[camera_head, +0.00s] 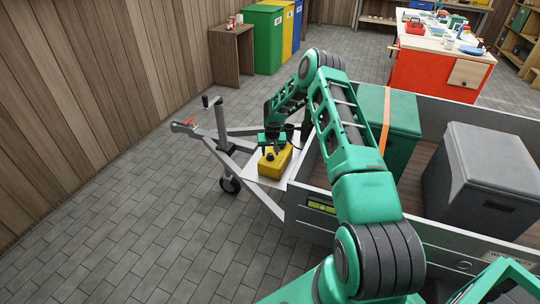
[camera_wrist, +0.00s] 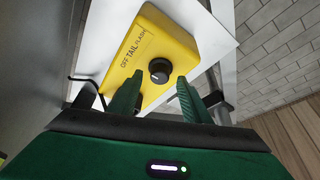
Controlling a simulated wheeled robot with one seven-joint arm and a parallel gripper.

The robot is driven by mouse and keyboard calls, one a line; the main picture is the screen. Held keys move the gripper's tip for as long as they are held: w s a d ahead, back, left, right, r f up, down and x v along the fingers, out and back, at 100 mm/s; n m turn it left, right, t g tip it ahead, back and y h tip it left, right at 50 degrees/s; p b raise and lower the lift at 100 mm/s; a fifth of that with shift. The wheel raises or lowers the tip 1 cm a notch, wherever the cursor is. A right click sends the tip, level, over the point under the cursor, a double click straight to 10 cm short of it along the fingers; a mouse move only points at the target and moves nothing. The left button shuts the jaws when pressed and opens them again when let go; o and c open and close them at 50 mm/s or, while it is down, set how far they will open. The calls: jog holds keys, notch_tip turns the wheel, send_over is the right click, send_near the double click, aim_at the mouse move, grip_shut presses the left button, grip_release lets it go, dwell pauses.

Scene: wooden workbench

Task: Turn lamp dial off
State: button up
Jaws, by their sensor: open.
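The yellow lamp control box (camera_head: 280,158) sits on a white plate (camera_head: 261,181) at the front of a grey trailer. In the wrist view the yellow box (camera_wrist: 185,38) has a black round dial (camera_wrist: 160,70) on its face, with the words OFF, TAIL and FLASH printed to its left. My gripper (camera_wrist: 156,88) is open, with its green fingers on either side of and just short of the dial. I cannot tell whether either finger touches it. In the head view my gripper (camera_head: 272,145) is above the box, and the dial is hidden.
The trailer bed (camera_head: 420,180) holds a green box (camera_head: 390,120) with an orange strap and a grey case (camera_head: 484,180). The trailer's drawbar and jack (camera_head: 222,125) stand left of the plate. Paved floor to the left is clear.

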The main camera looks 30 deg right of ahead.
jog(key=shift+w+d+f, duration=0.15)
jog(key=shift+w+f, duration=0.1)
jog(key=shift+f, duration=0.4)
jog(key=c, duration=1)
jog(key=shift+c, duration=0.2)
jog(key=shift+n, duration=0.3)
jog(key=n+y, duration=0.1)
jog(key=n, duration=0.2)
jog(key=shift+d+n+y, duration=0.15)
jog(key=shift+n+y, duration=0.15)
jog(key=shift+d+n+y, duration=0.15)
jog(key=shift+n+y, duration=0.55)
jog(key=shift+n, duration=1.1)
